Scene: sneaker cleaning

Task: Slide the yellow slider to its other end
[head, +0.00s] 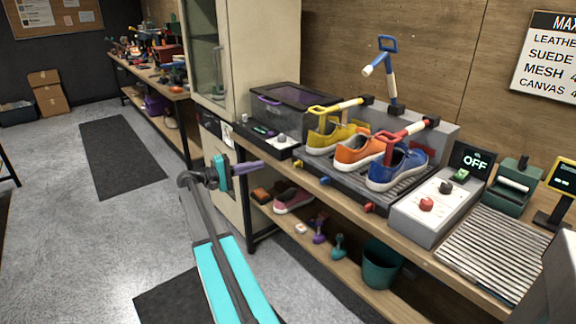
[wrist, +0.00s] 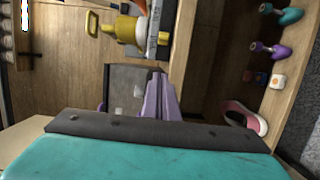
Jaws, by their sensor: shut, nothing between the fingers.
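The yellow slider (head: 298,165) is a small knob on the front face of the dark shoe rack, at its left end, below the yellow sneaker (head: 335,137). My gripper (head: 258,165) has purple fingers and is shut and empty. It is held in front of the bench, left of the yellow slider and apart from it in the picture. The shut fingers also show in the wrist view (wrist: 160,88), pointing toward the bench. The slider's track is too small to make out.
A blue knob (head: 325,181) and a red knob (head: 370,207) sit farther right on the same face. An orange sneaker (head: 360,152) and a blue sneaker (head: 397,168) stand on the rack. A lower shelf holds a pink shoe (head: 292,201).

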